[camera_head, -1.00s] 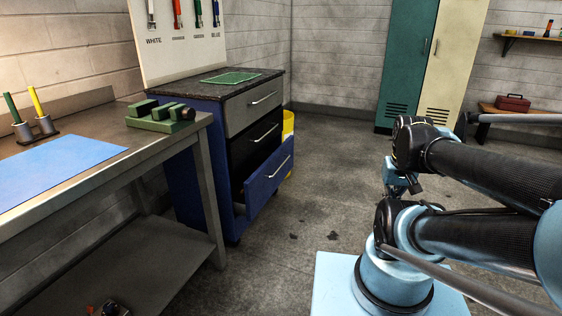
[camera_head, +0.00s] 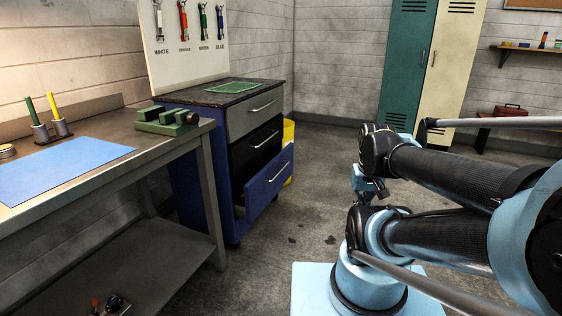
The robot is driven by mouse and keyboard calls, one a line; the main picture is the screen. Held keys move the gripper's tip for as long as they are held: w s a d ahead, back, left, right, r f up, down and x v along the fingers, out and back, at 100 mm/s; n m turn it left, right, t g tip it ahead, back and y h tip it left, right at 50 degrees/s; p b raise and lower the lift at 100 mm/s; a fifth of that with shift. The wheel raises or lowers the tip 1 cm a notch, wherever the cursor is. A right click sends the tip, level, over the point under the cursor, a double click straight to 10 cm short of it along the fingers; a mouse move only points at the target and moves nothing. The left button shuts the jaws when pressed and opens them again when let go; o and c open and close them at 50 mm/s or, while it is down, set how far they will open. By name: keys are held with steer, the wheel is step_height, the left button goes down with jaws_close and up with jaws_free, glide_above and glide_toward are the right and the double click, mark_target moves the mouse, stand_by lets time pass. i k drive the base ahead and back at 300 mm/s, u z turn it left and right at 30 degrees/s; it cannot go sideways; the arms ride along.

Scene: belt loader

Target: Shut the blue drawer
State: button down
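The blue drawer (camera_head: 267,186) is the bottom drawer of a blue cabinet (camera_head: 187,185) with a dark speckled top. It stands pulled out, with its front well ahead of the cabinet face and a silver bar handle across it. Above it, a black drawer (camera_head: 254,150) and a grey drawer (camera_head: 254,112) look closed. My folded arm fills the right side of the view, apart from the drawer. My gripper cannot be made out clearly; its fingers are not visible.
A metal workbench (camera_head: 170,147) with a green vise (camera_head: 166,120) and a blue mat (camera_head: 62,167) stands at left. A yellow bin (camera_head: 289,134) is behind the cabinet. Teal and cream lockers (camera_head: 446,70) stand at the back. The floor before the drawer is clear.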

mark_target(259, 189)
steer(key=i, duration=1)
